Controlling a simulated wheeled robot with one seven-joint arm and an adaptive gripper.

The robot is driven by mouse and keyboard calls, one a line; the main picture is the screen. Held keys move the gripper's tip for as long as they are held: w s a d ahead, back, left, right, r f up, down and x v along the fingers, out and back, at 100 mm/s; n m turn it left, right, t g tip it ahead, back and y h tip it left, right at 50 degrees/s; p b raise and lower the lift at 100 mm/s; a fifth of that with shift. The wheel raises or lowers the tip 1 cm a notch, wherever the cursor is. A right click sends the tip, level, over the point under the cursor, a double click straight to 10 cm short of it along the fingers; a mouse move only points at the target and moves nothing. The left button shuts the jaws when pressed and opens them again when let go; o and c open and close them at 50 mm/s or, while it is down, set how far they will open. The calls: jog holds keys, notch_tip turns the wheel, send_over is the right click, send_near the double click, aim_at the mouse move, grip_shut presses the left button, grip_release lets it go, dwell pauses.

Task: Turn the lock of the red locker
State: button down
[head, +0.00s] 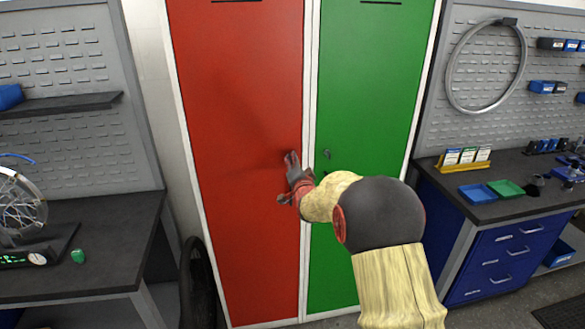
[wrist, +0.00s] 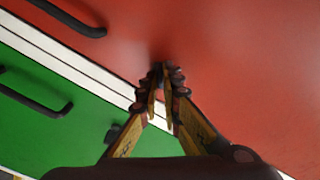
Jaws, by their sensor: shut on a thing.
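The tall red locker (head: 235,200) stands left of the green locker (head: 365,80). My gripper (head: 291,160) is at the right edge of the red door, about mid-height. In the wrist view my gripper (wrist: 163,86) has its fingertips close together on the small dark lock (wrist: 157,67) of the red door (wrist: 235,60). The fingers hide most of this lock, so its angle cannot be told. In the head view the lock is hidden behind my gripper. The red door looks shut.
The green door has its own small lock (head: 326,153), right of my gripper. Dark bar handles show on the red door (wrist: 75,16) and the green door (wrist: 45,100). Workbenches stand left (head: 90,230) and right (head: 515,180). A black tire (head: 198,285) leans left of the lockers.

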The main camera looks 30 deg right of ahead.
jog(key=shift+d+f+m+b, duration=0.15)
jog(key=shift+m+b, duration=0.9)
jog(key=shift+m, duration=0.75)
jog(key=shift+a+f+m+b, duration=0.1)
jog(key=shift+m+b, duration=0.9)
jog(key=shift+m, duration=0.8)
jog(key=c, duration=2)
grip_release()
jog(key=shift+s, duration=0.15)
jog(key=v, duration=1.1)
jog(key=shift+s, duration=0.35)
